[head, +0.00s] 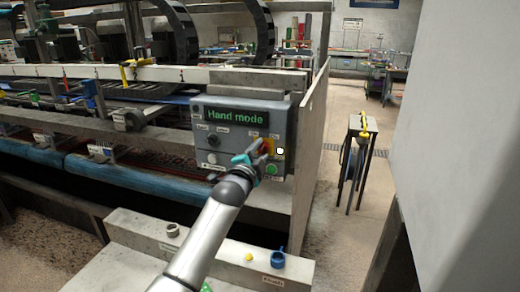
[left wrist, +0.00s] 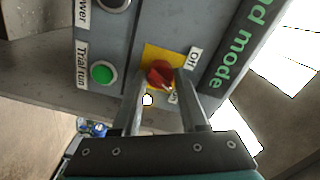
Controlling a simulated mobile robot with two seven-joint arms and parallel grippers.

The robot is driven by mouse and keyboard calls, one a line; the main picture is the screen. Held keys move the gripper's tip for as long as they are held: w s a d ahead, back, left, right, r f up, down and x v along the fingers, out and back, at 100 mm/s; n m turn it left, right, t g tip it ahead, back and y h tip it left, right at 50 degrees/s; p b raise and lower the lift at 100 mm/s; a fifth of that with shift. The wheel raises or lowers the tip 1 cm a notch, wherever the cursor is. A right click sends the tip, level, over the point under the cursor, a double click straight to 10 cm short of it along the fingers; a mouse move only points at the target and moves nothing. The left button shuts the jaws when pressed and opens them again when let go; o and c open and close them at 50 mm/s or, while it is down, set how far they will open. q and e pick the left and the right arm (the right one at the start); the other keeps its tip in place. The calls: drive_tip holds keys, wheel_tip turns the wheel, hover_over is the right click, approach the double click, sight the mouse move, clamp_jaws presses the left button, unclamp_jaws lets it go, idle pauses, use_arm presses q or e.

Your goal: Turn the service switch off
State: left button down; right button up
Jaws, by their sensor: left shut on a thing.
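The service switch (left wrist: 160,73) is a red knob on a yellow plate on the grey control panel (head: 220,112). In the head view, the red and yellow of the switch show at the panel's right side, partly hidden by my gripper. My left gripper (left wrist: 160,92) reaches the panel, with its two fingers on either side of the red knob, shut on it. It also shows in the head view (head: 258,152). The panel's screen (head: 233,116) reads "Hand mode" in green. My right gripper is in neither view.
A green button (left wrist: 102,73) labelled "Trial run" sits near the switch. A black knob (head: 213,139) is at the panel's left. A ledge (head: 225,262) with a blue ring-shaped part (head: 278,258) stands in front. Open floor lies to the right, with a small stand (head: 356,150).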

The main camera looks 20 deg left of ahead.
use_arm(q)
drive_tip(key=n+p, duration=0.2)
drive_tip(key=n, duration=0.4)
drive_tip(key=shift+n, duration=0.3)
drive_tip(key=n+p, duration=0.1)
drive_tip(key=n, duration=0.2)
drive_tip(key=shift+n+p, duration=0.45)
drive_tip(key=shift+n, duration=1.35)
drive_tip(key=shift+c, duration=2.2)
unclamp_jaws()
drive_tip(key=s, duration=1.5)
drive_tip(key=shift+s+a, duration=0.15)
drive_tip(key=shift+a, duration=0.15)
